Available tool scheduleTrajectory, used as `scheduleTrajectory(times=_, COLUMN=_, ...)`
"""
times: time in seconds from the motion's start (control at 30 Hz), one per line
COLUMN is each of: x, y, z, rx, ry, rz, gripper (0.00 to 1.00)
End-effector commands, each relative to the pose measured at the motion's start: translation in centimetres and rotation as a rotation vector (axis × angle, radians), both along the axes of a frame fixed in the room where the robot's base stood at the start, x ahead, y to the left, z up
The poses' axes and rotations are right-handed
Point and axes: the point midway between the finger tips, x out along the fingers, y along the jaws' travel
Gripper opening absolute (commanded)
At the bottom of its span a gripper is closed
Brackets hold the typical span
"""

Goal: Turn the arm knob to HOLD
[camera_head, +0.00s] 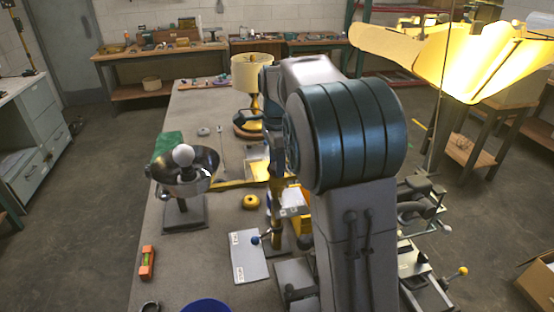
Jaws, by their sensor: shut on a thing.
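A lamp stand with a brass post (276,222) stands right of the table's middle. A yellow bar (232,184) reaches left from near the post's upper part. A small blue ball on a lever (256,239) sticks out low at the post. My gripper (274,182) is by the post's upper part, at the bar's right end. My own arm hides most of it, and the fingertips are hard to make out. It is shut at the place of the arm knob; the knob itself and its HOLD mark are not readable here.
A lamp with a silver bowl and white bulb (183,158) stands left on the grey table (180,270). A cream-shaded lamp (256,75) stands behind. The table's left front is mostly free.

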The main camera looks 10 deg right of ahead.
Motion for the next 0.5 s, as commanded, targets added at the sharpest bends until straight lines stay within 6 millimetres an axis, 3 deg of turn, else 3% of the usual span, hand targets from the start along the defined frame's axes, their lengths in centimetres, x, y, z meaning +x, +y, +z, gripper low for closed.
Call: scheduleTrajectory(times=0.5, x=0.06, y=-0.08, z=0.14, rx=-0.001, ry=-0.004, rz=-0.066, gripper=0.16)
